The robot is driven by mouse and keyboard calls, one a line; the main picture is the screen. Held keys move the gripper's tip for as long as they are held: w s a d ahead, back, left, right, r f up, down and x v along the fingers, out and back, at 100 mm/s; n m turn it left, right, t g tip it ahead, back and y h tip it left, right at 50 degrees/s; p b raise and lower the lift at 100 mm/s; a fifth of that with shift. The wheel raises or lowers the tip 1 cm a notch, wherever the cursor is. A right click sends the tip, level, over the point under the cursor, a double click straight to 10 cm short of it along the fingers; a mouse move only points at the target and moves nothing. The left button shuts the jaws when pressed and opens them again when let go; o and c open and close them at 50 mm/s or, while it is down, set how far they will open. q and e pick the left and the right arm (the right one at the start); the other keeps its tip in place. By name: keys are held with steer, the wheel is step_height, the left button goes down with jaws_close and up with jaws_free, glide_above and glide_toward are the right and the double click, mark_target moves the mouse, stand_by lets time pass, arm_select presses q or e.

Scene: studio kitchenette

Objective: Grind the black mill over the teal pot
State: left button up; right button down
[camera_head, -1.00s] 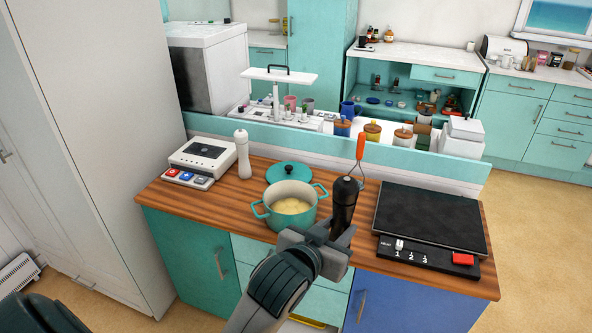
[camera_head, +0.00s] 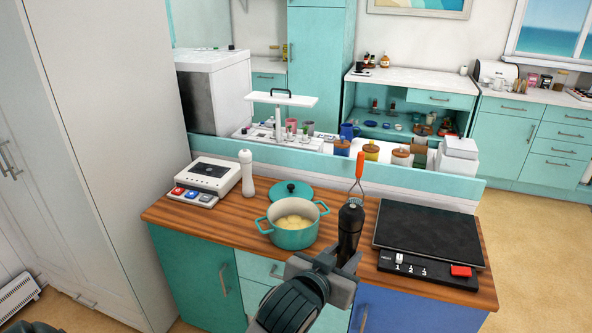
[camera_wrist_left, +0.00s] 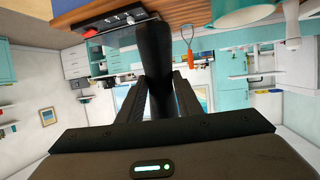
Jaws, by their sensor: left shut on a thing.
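The black mill (camera_head: 351,224) is upright at the counter's front edge, to the right of the teal pot. My left gripper (camera_head: 338,268) is shut on the mill's lower part. In the left wrist view the dark mill (camera_wrist_left: 155,55) stands between the two fingers (camera_wrist_left: 160,95). I cannot tell whether its base touches the counter. The teal pot (camera_head: 293,238) is open, with pale yellow contents, and stands left of the mill, apart from it. Its teal lid (camera_head: 291,190) lies behind it. My right gripper is not in view.
A black hob-like plate (camera_head: 428,232) with numbered controls is to the right. A white mill (camera_head: 246,174) and a white device with coloured buttons (camera_head: 206,178) stand at the left. A low teal ledge (camera_head: 400,185) runs behind the counter.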

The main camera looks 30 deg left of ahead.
arm_select(q)
steer(key=w+a+f+n+g+y+p, duration=0.1)
steer(key=w+a+n+y, duration=0.4)
steer(key=w+a, duration=0.6)
steer(key=shift+w+a+f+g+y+p, duration=0.25)
steer(key=shift+w+f+g+y+p, duration=0.2)
steer(key=shift+w+y, duration=0.6)
steer(key=w+a+n+y, duration=0.1)
steer(key=w+a, duration=0.1)
steer(key=w+a+r+n+g, duration=0.1)
steer(key=w+a, duration=0.1)
steer(key=a, duration=0.1)
steer(key=w+a+n+g+y+p, duration=0.1)
steer(key=w+a+n, duration=0.1)
steer(key=shift+a+r+g+y, duration=0.15)
steer(key=shift+a+g+y, duration=0.1)
steer(key=shift+a+y, duration=0.15)
jaws_close()
steer(key=w+a+r+n+g+y+p, duration=0.1)
steer(key=w+a+r+n+g+y, duration=0.1)
steer(key=a, duration=0.5)
steer(key=shift+w+r+n+g, duration=0.25)
steer(key=shift+w+n+g, duration=0.3)
steer(key=shift+n+g, duration=0.15)
steer(key=shift+f+b, duration=1.3)
steer(key=shift+f, duration=1.25)
